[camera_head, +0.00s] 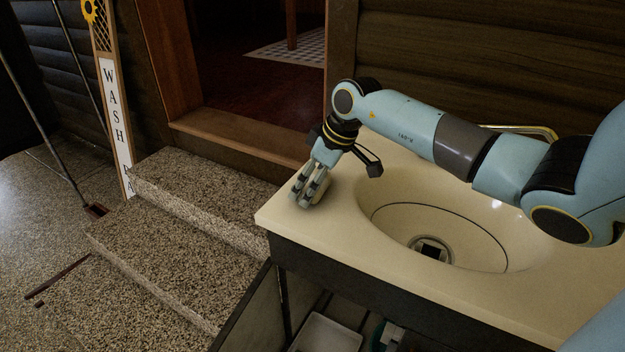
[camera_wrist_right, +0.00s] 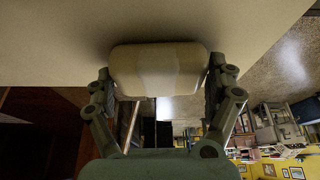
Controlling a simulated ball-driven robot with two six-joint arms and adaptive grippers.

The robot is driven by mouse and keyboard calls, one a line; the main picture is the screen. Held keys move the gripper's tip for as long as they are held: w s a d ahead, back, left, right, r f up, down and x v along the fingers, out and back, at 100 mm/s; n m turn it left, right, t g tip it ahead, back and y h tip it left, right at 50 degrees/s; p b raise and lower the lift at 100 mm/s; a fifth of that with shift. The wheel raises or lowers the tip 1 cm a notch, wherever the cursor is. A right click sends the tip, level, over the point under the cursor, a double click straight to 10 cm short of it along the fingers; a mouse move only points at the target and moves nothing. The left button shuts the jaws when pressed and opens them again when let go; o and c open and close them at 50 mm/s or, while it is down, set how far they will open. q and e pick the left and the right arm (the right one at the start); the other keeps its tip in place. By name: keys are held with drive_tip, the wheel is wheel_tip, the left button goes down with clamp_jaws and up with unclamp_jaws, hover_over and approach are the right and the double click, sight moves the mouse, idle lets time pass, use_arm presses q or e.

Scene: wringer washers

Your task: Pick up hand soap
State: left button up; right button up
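The hand soap (camera_wrist_right: 158,68) is a pale, cream-coloured rounded bar in the right wrist view. My right gripper (camera_wrist_right: 158,88) has one finger against each end of it, with no clear gap on either side, so it looks shut on the soap. In the head view my right gripper (camera_head: 309,190) points down at the left back corner of the cream sink counter (camera_head: 275,214). The soap is mostly hidden by the fingers there. It is at or very close to the counter top; I cannot tell whether it touches. My left gripper is not in view.
The sink basin (camera_head: 385,210) lies right of the gripper, under my right arm. An open cabinet space below the counter holds a white tray (camera_head: 325,333). Speckled stone steps (camera_head: 175,240) lead to a doorway at left. A "WASH" sign (camera_head: 115,120) stands beside them.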

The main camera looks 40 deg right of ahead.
drive_tip(key=c, duration=0.4)
drive_tip(key=shift+r, duration=0.1)
